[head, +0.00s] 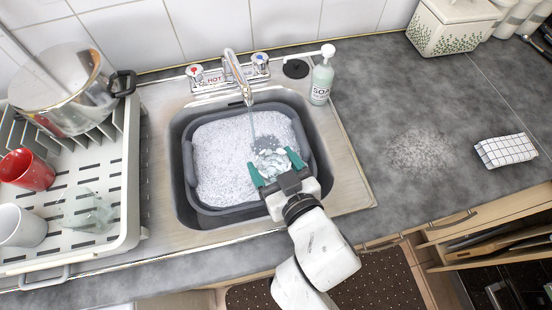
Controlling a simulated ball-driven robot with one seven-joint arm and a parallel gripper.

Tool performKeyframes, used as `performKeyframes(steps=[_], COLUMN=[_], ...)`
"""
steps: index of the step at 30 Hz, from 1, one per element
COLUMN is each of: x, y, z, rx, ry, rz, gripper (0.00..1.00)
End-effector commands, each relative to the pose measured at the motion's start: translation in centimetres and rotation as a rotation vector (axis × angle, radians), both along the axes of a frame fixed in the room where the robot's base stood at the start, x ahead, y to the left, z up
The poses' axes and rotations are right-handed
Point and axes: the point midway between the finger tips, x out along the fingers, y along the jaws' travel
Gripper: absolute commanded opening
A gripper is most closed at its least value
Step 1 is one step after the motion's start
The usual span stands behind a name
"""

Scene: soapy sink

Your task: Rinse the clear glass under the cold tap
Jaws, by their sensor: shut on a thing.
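My gripper (273,163) is over the right part of the grey basin in the sink, its green fingers closed on the sides of a see-through, foam-flecked thing that looks like the clear glass (271,158). Its outline is hard to make out against the suds. The tap (236,72) is running. Its thin stream (252,122) falls to about the far edge of the held glass; I cannot tell whether it enters it. The cold knob (260,61) has a blue mark, at the right of the tap. The hot knob (194,72) has a red mark, at the left.
The grey basin (181,133) is full of white suds. A white drying rack (127,180) at left holds a steel pot (68,92), a red mug (27,170), a white mug (22,226) and another clear glass (86,209). The right counter is mostly free.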

Motion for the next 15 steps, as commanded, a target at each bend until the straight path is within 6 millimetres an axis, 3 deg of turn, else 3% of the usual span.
performKeyframes(steps=[15], x=[3.8], y=[2.6], z=[-0.8], rx=[0.002], ry=[-0.003], rz=[0.001], gripper=[0.07])
